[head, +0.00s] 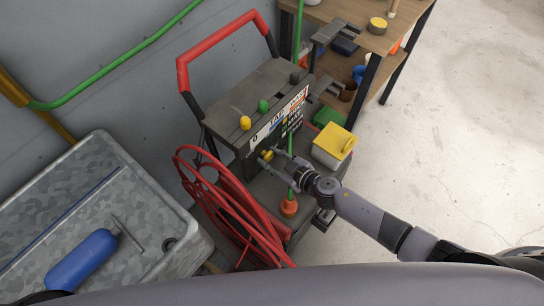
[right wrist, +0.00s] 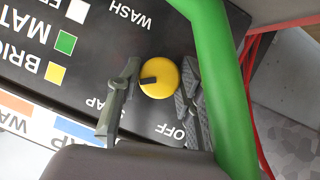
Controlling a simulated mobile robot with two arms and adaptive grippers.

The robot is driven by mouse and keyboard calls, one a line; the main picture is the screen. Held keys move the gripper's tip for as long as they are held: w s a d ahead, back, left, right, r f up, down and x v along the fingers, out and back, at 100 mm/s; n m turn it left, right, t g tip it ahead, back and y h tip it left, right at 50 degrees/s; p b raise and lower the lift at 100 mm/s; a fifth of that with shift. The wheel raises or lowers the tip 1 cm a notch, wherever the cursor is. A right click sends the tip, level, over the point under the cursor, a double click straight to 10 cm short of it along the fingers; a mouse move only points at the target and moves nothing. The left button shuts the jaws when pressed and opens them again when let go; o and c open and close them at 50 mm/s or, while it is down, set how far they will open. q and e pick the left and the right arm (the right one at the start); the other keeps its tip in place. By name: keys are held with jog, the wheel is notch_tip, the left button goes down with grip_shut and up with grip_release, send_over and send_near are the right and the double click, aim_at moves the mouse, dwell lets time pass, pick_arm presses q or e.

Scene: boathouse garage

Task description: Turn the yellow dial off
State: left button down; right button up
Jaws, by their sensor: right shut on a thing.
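The yellow dial (right wrist: 160,78) sits on the dark labelled panel of the cart and has a black pointer mark. The mark points left in the right wrist view, not at the word OFF below the dial. WASH is at the upper left, and a partly hidden label ending in AP is at the lower left. My right gripper (right wrist: 157,97) has one finger on each side of the dial and is shut on it. The dial also shows small in the head view (head: 267,155), partly covered by the gripper. My left gripper is not in view.
A green hose (right wrist: 225,80) passes close beside the right finger. Red hose loops (head: 225,210) hang left of the panel. A yellow-lidded container (head: 332,147) stands right of the gripper. A metal basin (head: 90,165) with a blue bottle (head: 82,260) is at the left; a workbench stands behind.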

jog(key=shift+f+n+t+h+b, duration=0.1)
jog(key=shift+n+t+h+b, duration=0.3)
jog(key=shift+n, duration=0.4)
jog(key=o, duration=1.1)
jog(key=shift+o, duration=0.2)
jog(key=v, duration=1.2)
jog(key=shift+s, duration=0.15)
